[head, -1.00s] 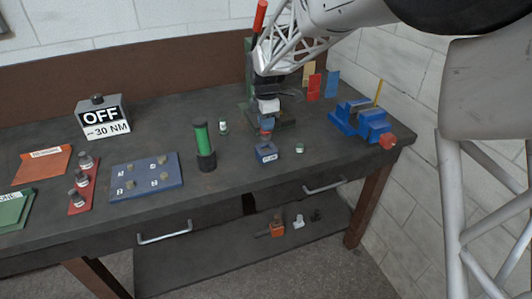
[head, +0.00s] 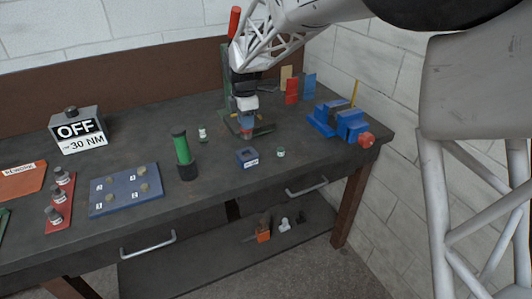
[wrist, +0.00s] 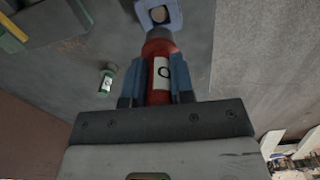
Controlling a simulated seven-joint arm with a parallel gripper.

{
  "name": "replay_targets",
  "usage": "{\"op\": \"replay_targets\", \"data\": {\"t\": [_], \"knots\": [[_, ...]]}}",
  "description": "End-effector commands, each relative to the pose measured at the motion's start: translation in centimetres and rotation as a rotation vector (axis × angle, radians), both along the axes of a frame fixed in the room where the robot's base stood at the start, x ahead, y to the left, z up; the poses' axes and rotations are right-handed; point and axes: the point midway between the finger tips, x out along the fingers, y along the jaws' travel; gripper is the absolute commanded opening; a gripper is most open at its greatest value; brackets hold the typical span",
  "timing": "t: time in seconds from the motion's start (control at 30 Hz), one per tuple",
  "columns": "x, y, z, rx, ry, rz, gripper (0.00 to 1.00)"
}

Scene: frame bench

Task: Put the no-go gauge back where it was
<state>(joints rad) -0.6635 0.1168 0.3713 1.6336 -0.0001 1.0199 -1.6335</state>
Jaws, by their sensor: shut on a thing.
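The no-go gauge appears to be the red cylinder with a white label and a dark mark (wrist: 162,78) in the wrist view. My gripper (wrist: 158,88) is shut on it, with a blue finger on each side. In the head view, my gripper (head: 247,124) is over the bench, with a little red (head: 247,133) showing below it. A blue block with a hole (head: 247,157) stands on the bench just in front of the gauge. It also shows beyond the gauge's far end in the wrist view (wrist: 172,22). The gauge looks apart from the block.
Small green-and-white pieces (head: 203,134) (head: 281,153) stand on either side of the block. A green-topped cylinder (head: 183,155) stands left, a blue vise (head: 340,122) right. A green stand (head: 228,85) is behind my gripper. Bare bench lies in front of the block.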

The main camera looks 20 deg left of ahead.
Motion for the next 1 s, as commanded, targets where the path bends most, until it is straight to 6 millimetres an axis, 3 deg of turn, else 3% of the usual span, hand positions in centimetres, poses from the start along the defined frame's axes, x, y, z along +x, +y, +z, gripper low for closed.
{"op": "replay_targets", "data": {"t": [0.27,0.8,1.0], "knots": [[0.8,-3.3,-0.8,0.0,0.0,-0.056,0.0],[2.1,-17.4,-4.3,0.0,0.0,-0.3,0.0],[1.9,-20.8,-5.2,0.001,-0.001,-0.362,0.0]]}}
